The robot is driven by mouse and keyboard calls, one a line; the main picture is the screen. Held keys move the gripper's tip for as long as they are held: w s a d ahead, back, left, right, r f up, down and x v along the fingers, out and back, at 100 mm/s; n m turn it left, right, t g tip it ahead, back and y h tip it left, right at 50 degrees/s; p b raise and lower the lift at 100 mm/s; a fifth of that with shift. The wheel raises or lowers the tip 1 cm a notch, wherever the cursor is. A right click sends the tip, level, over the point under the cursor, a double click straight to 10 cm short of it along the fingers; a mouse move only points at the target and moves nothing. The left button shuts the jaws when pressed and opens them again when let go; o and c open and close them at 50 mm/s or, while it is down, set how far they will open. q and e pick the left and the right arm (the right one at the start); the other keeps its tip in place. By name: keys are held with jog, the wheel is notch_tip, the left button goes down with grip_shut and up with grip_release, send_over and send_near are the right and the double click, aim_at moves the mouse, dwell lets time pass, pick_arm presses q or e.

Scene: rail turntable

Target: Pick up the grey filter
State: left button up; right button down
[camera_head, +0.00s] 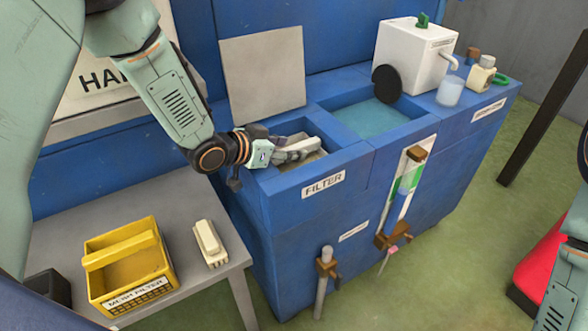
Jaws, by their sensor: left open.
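My left gripper (300,150) reaches into the compartment labelled FILTER (322,184) in the blue bench. It is open. A pale grey piece, which looks like the grey filter (312,143), shows at the fingers inside the compartment. The fingers partly hide it, and I cannot tell whether they touch it. A separate cream ribbed block (210,243) lies on the grey side table. My right gripper is not in view; only part of my right arm shows at the right edge.
An open grey lid (262,74) stands behind the compartment. Right of it are a water-filled basin (375,117), a white dispenser (412,55), a cup (450,91) and a bottle (480,74).

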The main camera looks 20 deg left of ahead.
pick_arm(q)
jog(key=shift+c, duration=0.3)
grip_shut()
dwell(0.5)
